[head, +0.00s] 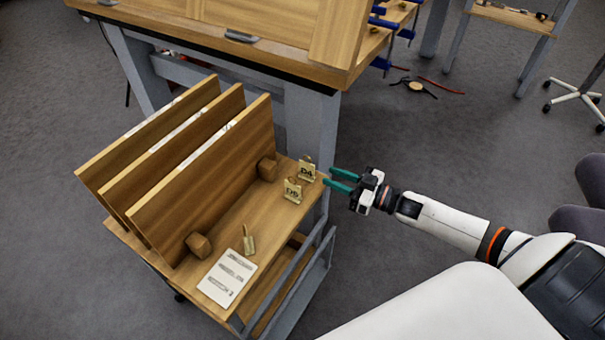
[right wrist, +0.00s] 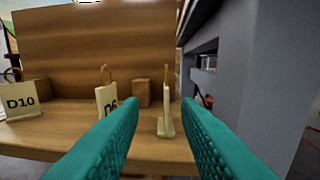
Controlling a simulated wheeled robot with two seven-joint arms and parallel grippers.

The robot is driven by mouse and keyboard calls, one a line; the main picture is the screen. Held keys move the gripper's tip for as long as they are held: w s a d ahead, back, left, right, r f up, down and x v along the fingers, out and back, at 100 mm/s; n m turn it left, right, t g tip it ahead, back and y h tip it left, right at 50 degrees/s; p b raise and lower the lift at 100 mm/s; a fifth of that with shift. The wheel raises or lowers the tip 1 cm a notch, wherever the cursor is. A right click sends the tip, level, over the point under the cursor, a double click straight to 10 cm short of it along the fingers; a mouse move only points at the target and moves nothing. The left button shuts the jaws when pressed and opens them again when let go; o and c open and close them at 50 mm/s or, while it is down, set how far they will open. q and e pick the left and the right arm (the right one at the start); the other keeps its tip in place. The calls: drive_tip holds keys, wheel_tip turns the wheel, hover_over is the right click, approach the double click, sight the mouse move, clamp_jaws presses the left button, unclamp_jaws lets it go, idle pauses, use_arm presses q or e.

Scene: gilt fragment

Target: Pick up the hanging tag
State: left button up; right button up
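Several pale tags with loops on top stand on the wooden cart top (head: 222,243). One marked D4 (head: 307,171) is at its right corner. One that seems to read D6 (head: 292,191) is just beside it. A third tag (head: 249,238) is nearer the front; in the right wrist view it reads D10 (right wrist: 20,103). My right gripper (head: 328,178) is open and empty, just right of the D4 tag. In the right wrist view the D4 tag (right wrist: 165,118) appears edge-on between the teal fingers, beyond their tips. My left gripper is out of view.
Upright wooden boards (head: 205,175) stand on the cart, with wooden blocks (head: 199,245) beside them. A printed card (head: 228,278) lies near the front. A workbench (head: 270,35) with a grey leg (head: 305,130) stands behind. Floor right of the cart is clear.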

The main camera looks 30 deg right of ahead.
sight(307, 163)
drive_tip(key=x, duration=0.3)
drive_tip(key=shift+w+f, duration=0.1)
drive_tip(key=shift+w, duration=0.15)
drive_tip(key=shift+d+b+x, duration=0.2)
drive_tip(key=shift+b+x, duration=0.35)
drive_tip(key=shift+x, duration=2.15)
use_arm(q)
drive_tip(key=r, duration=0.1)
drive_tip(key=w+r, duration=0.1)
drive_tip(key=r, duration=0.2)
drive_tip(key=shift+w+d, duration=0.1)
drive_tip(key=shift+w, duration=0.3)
use_arm(e)
drive_tip(key=shift+w+f, duration=0.1)
drive_tip(key=shift+w, duration=0.05)
drive_tip(key=shift+c, duration=0.5)
clamp_jaws()
